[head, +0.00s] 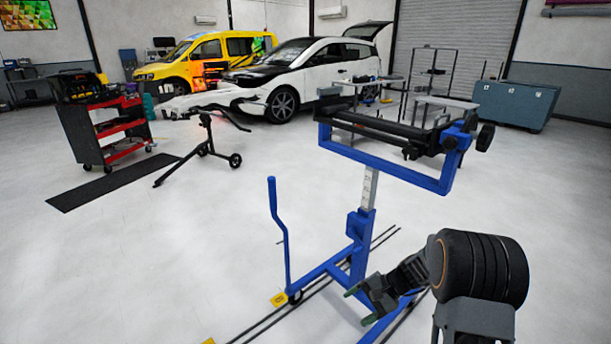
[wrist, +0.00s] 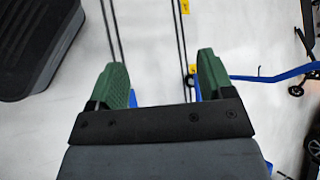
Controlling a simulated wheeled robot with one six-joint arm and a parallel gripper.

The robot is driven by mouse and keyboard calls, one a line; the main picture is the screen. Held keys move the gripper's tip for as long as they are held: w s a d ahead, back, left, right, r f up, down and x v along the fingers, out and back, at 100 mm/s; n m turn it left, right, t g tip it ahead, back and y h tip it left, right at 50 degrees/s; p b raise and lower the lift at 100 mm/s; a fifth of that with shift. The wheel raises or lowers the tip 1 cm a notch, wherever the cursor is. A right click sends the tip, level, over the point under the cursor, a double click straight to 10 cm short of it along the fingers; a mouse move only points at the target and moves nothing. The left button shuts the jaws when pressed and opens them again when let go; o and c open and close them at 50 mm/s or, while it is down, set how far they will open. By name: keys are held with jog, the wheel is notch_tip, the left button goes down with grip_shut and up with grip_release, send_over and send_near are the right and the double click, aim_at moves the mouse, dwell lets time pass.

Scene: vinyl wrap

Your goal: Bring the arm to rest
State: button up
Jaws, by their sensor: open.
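My gripper (wrist: 163,85) shows in the wrist view with its two green fingers spread wide apart. Between them there is only the pale floor, so it is open and empty. In the head view my gripper (head: 360,305) is at the lower right, pointing left, in front of the base of a blue stand. Its green fingertips are small there. Part of my arm, dark and rounded, fills the lower right corner of the head view.
The blue height-adjustable stand (head: 362,222) is close to my gripper in the head view. A red tool cart (head: 118,133), black mat (head: 112,182) and black tripod stand (head: 205,140) are at left. A white car (head: 310,68) and yellow van (head: 205,55) stand behind.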

jog(key=s+r+n+t+h+p, duration=0.1)
jog(key=s+r+p, duration=0.4)
jog(key=r, duration=0.6)
jog(key=s+d+r+n+t+h+p, duration=0.1)
jog(key=s+r+n+h+p, duration=0.3)
jog(key=r, duration=0.8)
jog(key=s+r+n+t+h+p, duration=0.2)
jog(key=s+r+h+p, duration=0.3)
jog(key=r, duration=0.7)
jog(key=shift+s+d+n+t+p, duration=0.45)
jog(key=shift+s+p, duration=0.5)
jog(key=shift+p, duration=0.65)
jog(key=shift+a, duration=0.1)
